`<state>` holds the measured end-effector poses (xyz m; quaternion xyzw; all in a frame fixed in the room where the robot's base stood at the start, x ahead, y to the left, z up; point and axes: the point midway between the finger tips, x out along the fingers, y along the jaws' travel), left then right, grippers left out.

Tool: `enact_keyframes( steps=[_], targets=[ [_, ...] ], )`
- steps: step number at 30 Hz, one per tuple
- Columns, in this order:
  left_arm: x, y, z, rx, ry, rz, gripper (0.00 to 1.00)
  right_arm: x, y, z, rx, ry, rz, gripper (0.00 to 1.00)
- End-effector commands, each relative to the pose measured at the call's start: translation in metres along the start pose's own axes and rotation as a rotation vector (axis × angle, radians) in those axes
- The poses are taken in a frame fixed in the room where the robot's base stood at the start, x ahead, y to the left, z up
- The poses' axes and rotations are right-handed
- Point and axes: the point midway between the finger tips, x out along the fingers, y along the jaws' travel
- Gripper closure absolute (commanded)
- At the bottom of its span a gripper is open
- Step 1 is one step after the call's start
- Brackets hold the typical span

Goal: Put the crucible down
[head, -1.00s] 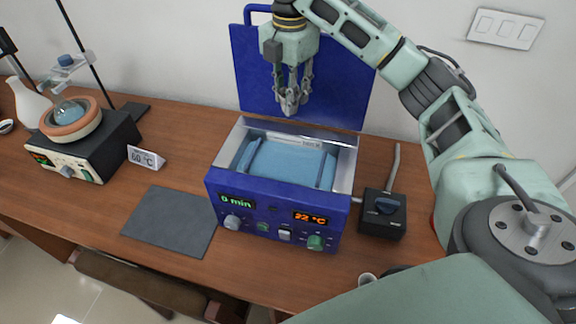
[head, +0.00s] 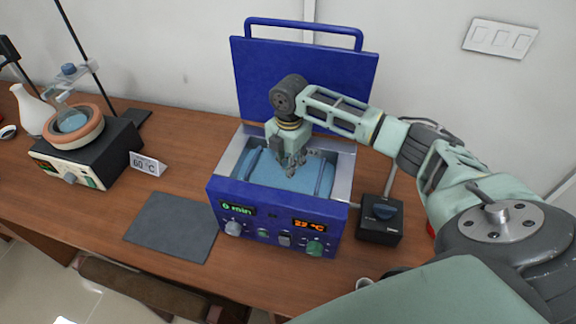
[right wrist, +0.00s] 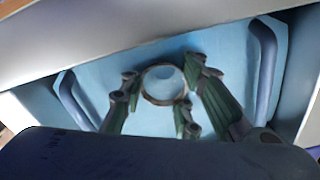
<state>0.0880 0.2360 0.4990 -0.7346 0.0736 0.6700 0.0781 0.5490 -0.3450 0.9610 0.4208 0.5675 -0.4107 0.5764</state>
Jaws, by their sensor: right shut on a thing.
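My right gripper (head: 290,170) reaches down into the open top of a blue box-shaped unit (head: 270,213). In the right wrist view its fingers close around the crucible (right wrist: 163,84), a small round piece with an open top and a darker rim. Light blue shows below and around it, with a bar at each side. I cannot tell whether the crucible touches what is beneath it. In the head view the fingers and wrist hide it. My left gripper is not in view.
The raised blue lid (head: 305,80) stands behind the unit. Further left are a sign (head: 148,163) and a heater (head: 85,155) with a flask.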

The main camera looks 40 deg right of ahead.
Motion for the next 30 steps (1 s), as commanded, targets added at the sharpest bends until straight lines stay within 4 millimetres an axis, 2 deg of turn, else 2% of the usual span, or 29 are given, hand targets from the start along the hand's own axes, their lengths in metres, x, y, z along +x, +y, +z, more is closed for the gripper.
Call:
enact_keyframes(
  steps=[5,16,17,21,23,30],
  targets=[
    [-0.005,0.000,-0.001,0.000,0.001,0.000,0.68,0.018,0.000,0.000,0.001,-0.001,0.001,0.92],
    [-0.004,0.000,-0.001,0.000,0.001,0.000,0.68,0.022,-0.001,0.000,0.001,0.000,0.000,0.92],
    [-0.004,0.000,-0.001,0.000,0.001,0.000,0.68,0.022,0.000,0.000,0.001,-0.001,0.000,0.70],
    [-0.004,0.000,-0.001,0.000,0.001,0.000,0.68,0.022,0.000,0.000,0.000,0.000,0.000,0.57],
    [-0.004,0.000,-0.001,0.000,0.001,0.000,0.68,0.022,0.000,0.000,0.000,-0.001,0.000,0.52],
    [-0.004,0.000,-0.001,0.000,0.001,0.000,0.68,0.021,0.000,0.000,0.000,-0.001,0.001,0.52]
  ],
)
